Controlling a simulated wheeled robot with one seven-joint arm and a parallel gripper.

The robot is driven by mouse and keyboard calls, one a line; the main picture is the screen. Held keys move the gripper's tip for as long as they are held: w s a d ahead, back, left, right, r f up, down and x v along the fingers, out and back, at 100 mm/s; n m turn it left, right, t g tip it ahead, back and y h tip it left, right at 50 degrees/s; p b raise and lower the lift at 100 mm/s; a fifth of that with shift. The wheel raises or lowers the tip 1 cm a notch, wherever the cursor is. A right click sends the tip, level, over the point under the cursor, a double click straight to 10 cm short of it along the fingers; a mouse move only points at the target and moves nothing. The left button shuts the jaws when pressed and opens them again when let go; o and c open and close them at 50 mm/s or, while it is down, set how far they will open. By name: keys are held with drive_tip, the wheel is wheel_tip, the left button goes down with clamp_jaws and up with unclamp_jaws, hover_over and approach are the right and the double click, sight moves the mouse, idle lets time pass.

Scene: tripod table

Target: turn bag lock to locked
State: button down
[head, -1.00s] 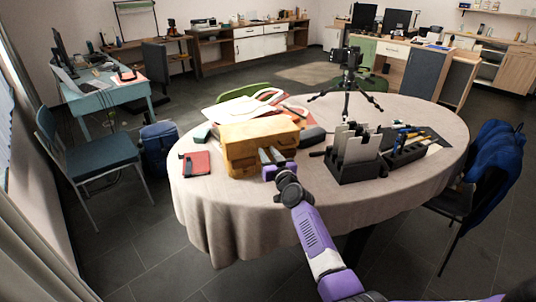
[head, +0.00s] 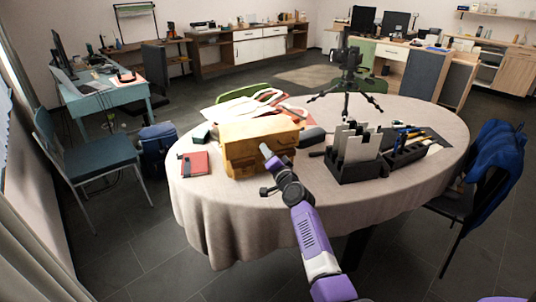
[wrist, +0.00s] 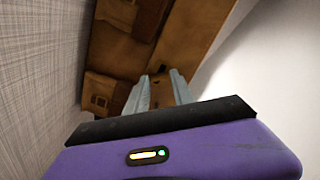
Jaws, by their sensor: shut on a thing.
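The bag (head: 240,143) is a tan-brown leather case standing on the round table, and its front faces me. It also fills the upper part of the wrist view (wrist: 115,55), with straps and a buckle at the left. My gripper (head: 265,150) is at the bag's front, right of its middle. In the wrist view, the two grey fingers (wrist: 160,88) reach to the bag's front, close together. They are shut on the bag lock, which is mostly hidden between and behind them. I cannot tell the lock's angle.
The round table (head: 420,180) has a pale cloth. A red notebook (head: 195,163) lies left of the bag, papers (head: 235,112) lie behind it. A black organizer (head: 350,168) and a camera tripod (head: 346,85) stand at the right. The table's front edge is clear.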

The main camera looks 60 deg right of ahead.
drive_tip(key=shift+s+f+m, duration=0.1)
drive_tip(key=shift+m, duration=1.7)
drive_tip(key=shift+f+m, duration=0.1)
drive_tip(key=shift+m, duration=1.7)
drive_tip(key=c, duration=1.1)
unclamp_jaws()
drive_tip(key=shift+p+v, duration=1.3)
drive_tip(key=shift+v, duration=2.55)
